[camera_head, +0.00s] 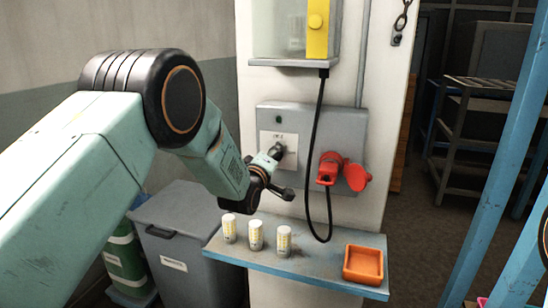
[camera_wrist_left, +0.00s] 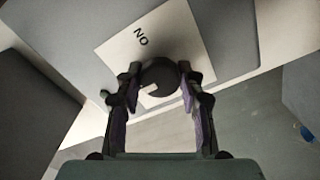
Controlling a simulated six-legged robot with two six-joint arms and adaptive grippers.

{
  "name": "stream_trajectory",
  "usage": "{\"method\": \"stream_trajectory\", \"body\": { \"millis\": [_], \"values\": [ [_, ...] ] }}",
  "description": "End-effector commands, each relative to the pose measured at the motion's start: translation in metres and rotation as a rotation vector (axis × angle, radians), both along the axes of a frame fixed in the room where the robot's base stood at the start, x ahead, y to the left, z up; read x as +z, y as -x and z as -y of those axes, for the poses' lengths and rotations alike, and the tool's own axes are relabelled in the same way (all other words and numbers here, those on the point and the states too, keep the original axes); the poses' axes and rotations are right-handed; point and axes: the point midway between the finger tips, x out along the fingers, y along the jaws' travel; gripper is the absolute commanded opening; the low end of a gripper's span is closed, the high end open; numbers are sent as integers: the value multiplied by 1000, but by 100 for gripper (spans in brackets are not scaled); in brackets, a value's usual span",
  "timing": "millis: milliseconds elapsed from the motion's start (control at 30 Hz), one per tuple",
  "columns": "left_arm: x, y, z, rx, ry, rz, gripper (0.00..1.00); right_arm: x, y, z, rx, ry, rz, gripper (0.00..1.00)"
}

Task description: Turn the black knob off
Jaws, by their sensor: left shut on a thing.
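The black knob (camera_head: 279,151) sits on a white label plate (camera_head: 291,143) on the grey wall box (camera_head: 318,118). In the left wrist view the round knob (camera_wrist_left: 159,73) has a pale mark at its lower left, and the plate shows lettering that reads "ON" upside down. My left gripper (camera_head: 272,155) reaches the knob from the left; its two fingers stand on either side of it in the left wrist view (camera_wrist_left: 161,88), shut on it. My right gripper is not in view.
A red socket with an open lid (camera_head: 330,169) and black cable (camera_head: 318,110) is right of the knob. Below, a blue-grey shelf (camera_head: 310,266) holds 3 white-yellow cylinders (camera_head: 256,236) and an orange tray (camera_head: 347,270). A grey bin (camera_head: 185,250) stands lower left.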

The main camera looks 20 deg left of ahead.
Motion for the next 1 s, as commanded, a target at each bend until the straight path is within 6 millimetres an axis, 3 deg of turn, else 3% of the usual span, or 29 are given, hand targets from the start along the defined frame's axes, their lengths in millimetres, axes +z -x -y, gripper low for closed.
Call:
{"method": "stream_trajectory", "body": {
  "millis": [600,633,900,1000],
  "values": [
    [-2,0,1,-1,41,-5,7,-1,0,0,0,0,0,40],
    [-2,0,1,-1,41,-5,39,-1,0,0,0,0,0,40],
    [-1,0,0,-1,40,-3,62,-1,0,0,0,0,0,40],
    [-1,0,0,0,40,-3,62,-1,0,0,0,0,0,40]
  ]
}}
